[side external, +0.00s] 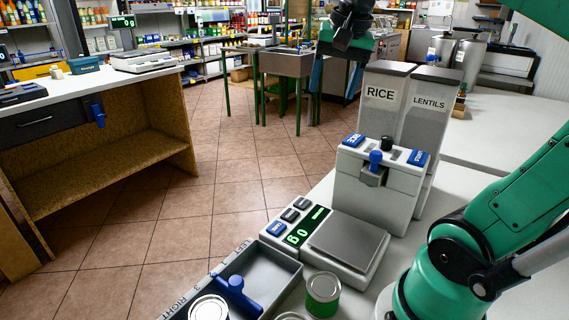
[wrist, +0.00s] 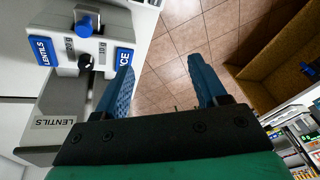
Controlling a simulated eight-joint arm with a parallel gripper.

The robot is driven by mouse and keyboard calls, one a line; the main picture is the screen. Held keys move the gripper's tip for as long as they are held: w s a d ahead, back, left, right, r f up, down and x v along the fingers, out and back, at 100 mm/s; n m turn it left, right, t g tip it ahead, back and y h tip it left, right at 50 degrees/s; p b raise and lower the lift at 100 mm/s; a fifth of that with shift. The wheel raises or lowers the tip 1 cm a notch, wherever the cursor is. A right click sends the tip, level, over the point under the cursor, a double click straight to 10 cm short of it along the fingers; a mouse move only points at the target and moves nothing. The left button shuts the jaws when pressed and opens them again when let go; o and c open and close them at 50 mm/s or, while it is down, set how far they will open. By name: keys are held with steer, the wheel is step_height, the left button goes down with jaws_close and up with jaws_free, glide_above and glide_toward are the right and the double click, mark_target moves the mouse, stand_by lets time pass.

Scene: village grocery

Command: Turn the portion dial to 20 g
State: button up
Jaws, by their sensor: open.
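The dispenser (side external: 377,185) is a white unit with grey RICE and LENTILS hoppers. Its portion dial, a small black knob (side external: 386,143), sits on top between two blue labelled buttons. In the wrist view the dial (wrist: 85,62) lies at the upper left with small marks beside it; I cannot read its setting. A blue lever (side external: 376,158) stands next to the dial. My gripper (side external: 335,88) is up beside the hoppers, left of the RICE one, pointing down, apart from the dial. In the wrist view its blue fingers (wrist: 160,68) are spread with only floor between them.
A scale (side external: 335,243) with a green display stands in front of the dispenser. A grey tray (side external: 262,262) with a blue handle and some cans, one green-banded (side external: 323,293), are at the front. A wooden counter (side external: 110,135) is at left across open tiled floor.

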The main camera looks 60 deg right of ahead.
mark_target(388, 138)
steer(key=s+d+f+m+g, duration=0.1)
steer(key=s+d+m, duration=0.1)
steer(key=d+m, duration=0.1)
steer(key=s+d+f+m+g+y, duration=0.1)
steer(key=s+d+m, duration=0.2)
steer(key=d+m, duration=0.1)
steer(key=s+d+f+m+g, duration=0.1)
steer(key=s+d+f+m, duration=0.1)
steer(key=d+m, duration=0.1)
steer(key=shift+s+d+m+y, duration=0.2)
steer(key=shift+s+m+y, duration=0.15)
steer(key=shift+m, duration=0.45)
steer(key=shift+f, duration=3.45)
jaws_close()
